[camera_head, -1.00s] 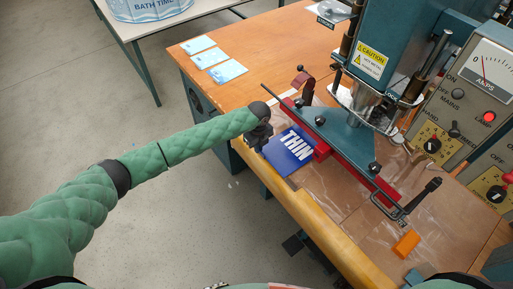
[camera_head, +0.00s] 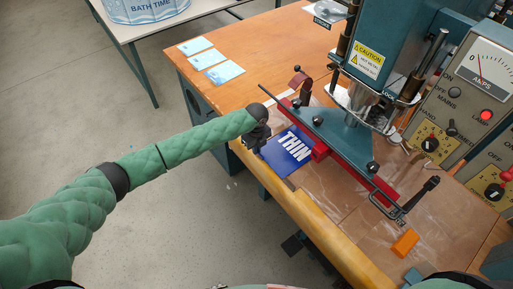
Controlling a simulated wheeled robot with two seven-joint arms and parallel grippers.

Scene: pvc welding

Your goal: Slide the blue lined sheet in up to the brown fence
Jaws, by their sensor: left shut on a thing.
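The blue sheet (camera_head: 284,155), with white "THIN" lettering, lies flat near the front edge of the press bed. Its far right side meets or passes under a long red bar (camera_head: 321,149) below the teal press plate; I cannot tell which. My left gripper (camera_head: 259,143) is at the sheet's near left corner, shut on its edge; the wrist hides the fingertips. A brownish-red piece (camera_head: 301,82) with a black knob stands behind the bar's far end. I cannot tell which part is the brown fence. My right gripper is out of view.
The teal press head (camera_head: 385,40) and meter panel (camera_head: 485,100) stand at the right. Several light blue cards (camera_head: 208,58) lie at the back left. An orange block (camera_head: 404,242) lies front right. The brown bed (camera_head: 335,195) right of the sheet is clear.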

